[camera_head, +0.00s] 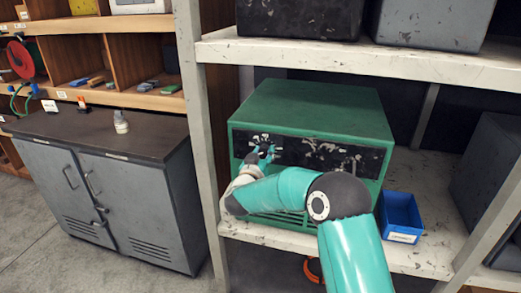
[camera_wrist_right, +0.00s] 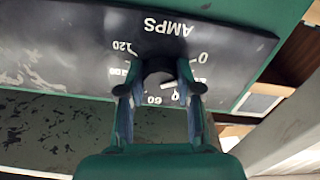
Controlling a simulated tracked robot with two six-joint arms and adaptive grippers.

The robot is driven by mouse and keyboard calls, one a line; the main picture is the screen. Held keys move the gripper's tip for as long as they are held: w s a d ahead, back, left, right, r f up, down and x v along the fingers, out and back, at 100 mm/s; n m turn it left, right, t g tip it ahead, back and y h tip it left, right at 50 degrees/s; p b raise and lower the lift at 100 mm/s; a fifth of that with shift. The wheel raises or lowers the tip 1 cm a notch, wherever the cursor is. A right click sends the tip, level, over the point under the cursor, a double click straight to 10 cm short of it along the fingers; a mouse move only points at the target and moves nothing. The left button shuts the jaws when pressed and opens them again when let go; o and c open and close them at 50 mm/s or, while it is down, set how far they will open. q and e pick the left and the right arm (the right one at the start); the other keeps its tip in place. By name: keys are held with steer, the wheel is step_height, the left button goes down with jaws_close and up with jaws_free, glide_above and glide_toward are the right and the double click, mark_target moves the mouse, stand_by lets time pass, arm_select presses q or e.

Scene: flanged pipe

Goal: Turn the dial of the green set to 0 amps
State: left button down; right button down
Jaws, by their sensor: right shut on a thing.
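The green set (camera_head: 315,105) stands on the middle shelf in the head view, with a dark front panel. The panel (camera_wrist_right: 60,45) fills much of the right wrist view, with AMPS lettering upside down. My right gripper (camera_head: 262,153) is at the panel's left part; in the wrist view (camera_wrist_right: 160,78) its two fingers close on the black dial (camera_wrist_right: 158,68). The 0 mark shows right of the dial, 120 to the left, 60 below. Fingers cover other marks. I cannot tell for sure where the dial's pointer stands. My left gripper is out of view.
A blue bin (camera_head: 400,217) stands on the shelf right of the green set. Dark boxes (camera_head: 300,18) fill the shelf above. A white rack post (camera_head: 198,120) stands close to the left. A grey cabinet (camera_head: 110,190) is farther left.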

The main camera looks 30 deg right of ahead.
steer(key=shift+d+r+n, duration=0.15)
steer(key=shift+r+n, duration=0.15)
steer(key=shift+n, duration=0.1)
steer(key=c, duration=1.1)
jaws_free()
steer(key=o, duration=0.3)
steer(key=shift+w+f, duration=0.1)
steer(key=shift+f, duration=0.1)
steer(key=shift+s+a+f, duration=0.1)
steer(key=shift+s+a, duration=0.25)
steer(key=shift+a, duration=0.2)
steer(key=v, duration=1)
steer(key=shift+s+a, duration=0.25)
